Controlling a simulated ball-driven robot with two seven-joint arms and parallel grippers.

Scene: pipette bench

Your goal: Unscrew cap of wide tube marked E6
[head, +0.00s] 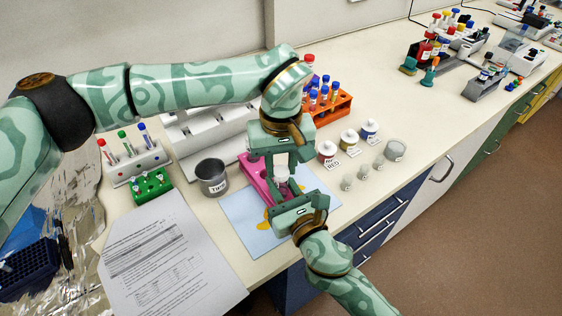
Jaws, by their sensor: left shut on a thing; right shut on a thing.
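A pale, whitish tube (282,173) stands roughly upright between my two grippers, just over the blue mat. My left gripper (281,166) reaches down from above and is shut on its upper part, where the cap would be. My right gripper (287,190) comes in from the front and is shut on its lower part. The fingers hide much of the tube, and no E6 mark can be read. A pink rack (253,168) stands right behind and to the left of the grippers, partly covered by them.
A grey cup (212,178) stands left of the mat (238,222). Printed paper (165,260) lies at front left. A green rack (151,186) and a white tube rack (135,165) stand farther left. An orange rack (336,108), labelled jars (327,152) and small vials (347,183) stand to the right.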

